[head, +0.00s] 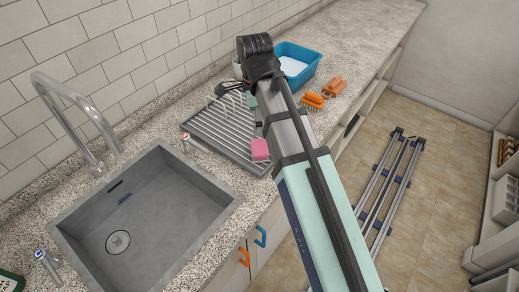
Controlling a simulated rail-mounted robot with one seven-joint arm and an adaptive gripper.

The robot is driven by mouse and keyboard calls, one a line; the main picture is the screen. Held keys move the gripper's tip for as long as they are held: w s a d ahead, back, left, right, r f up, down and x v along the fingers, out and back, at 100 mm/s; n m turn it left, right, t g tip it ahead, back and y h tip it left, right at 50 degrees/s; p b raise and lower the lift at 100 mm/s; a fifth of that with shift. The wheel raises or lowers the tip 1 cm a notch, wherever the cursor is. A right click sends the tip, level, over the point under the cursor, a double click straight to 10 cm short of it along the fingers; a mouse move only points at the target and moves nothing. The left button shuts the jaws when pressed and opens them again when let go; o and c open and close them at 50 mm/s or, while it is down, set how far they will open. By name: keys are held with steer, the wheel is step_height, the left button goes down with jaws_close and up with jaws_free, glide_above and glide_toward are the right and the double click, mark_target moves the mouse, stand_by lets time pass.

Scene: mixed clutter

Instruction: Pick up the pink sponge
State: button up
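The pink sponge (260,149) shows in the head view at the right front edge of the grey ribbed drying rack (207,147), just left of my arm. I cannot tell whether it rests on the rack or on something beside it. My arm reaches from the lower right up over the counter and bends at the top. My gripper (229,90) appears as a small dark shape at the rack's far end, farther back than the sponge and apart from it. Its fingers are too small and partly hidden to show their opening.
A grey sink (140,215) with a chrome faucet (75,120) lies left of the rack. A blue tub (298,61) with white contents and orange brushes (313,101) stand beyond my arm. The tiled wall bounds the back; the far right counter is clear.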

mark_target(257, 147)
step_height(257, 147, down, 7)
steer(key=shift+r+p, duration=0.1)
steer(key=shift+p, duration=0.5)
steer(key=shift+s+d+f+p, duration=0.1)
steer(key=shift+s+f+p, duration=0.1)
steer(key=shift+f+p, duration=0.35)
steer(key=shift+s+f+p, duration=0.1)
steer(key=shift+f+p, duration=0.3)
steer(key=shift+f, duration=1.7)
steer(key=c, duration=1)
steer(key=shift+r, duration=0.15)
steer(key=shift+r, duration=9.9)
